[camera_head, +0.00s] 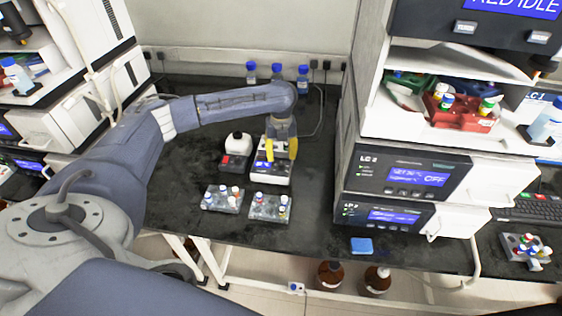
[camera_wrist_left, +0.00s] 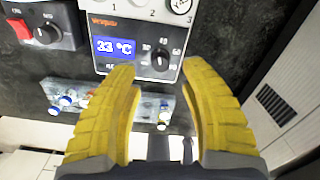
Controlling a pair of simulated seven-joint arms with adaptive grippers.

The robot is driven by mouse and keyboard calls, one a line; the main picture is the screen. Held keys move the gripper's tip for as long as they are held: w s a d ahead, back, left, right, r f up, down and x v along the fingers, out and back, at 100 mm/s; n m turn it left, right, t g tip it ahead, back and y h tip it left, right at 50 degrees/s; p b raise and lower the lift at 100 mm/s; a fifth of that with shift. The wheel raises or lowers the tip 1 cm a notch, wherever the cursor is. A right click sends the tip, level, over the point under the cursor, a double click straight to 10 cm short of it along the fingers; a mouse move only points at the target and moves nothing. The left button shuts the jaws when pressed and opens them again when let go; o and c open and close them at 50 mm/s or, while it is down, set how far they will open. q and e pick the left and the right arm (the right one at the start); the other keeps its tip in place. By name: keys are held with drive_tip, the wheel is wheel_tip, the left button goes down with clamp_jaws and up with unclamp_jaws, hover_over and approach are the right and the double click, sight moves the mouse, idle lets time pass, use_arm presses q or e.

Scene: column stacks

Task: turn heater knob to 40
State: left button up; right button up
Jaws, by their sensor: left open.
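The heater (camera_head: 268,175) is a white and dark box on the black bench, below my left gripper (camera_head: 281,152) in the head view. In the left wrist view its front panel (camera_wrist_left: 118,65) shows a blue display (camera_wrist_left: 114,47) reading 33 °C. Right of the display is a black heater knob (camera_wrist_left: 161,61) with a white pointer mark and a printed number scale around it. My left gripper (camera_wrist_left: 158,68) has its two yellow fingers spread apart and empty. In that picture the knob lies between the fingertips; whether they touch it cannot be told. My right gripper is not in view.
A second device (camera_head: 236,150) with a red switch and its own knob (camera_wrist_left: 47,33) stands left of the heater. Two vial racks (camera_head: 222,199) (camera_head: 269,209) sit in front. Blue-capped bottles (camera_head: 277,72) stand behind. Stacked instruments (camera_head: 400,175) rise at the right.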

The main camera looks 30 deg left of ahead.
use_arm(q)
wheel_tip(320, 180, up, 7)
idle(0.4)
drive_tip(key=shift+r, duration=0.1)
wheel_tip(320, 180, up, 4)
drive_tip(key=n, duration=2.1)
hover_over(282, 163)
wheel_tip(282, 163, down, 16)
drive_tip(key=shift+s+f, duration=0.1)
drive_tip(key=shift+f, duration=0.05)
drive_tip(key=shift+o, duration=0.2)
clamp_jaws()
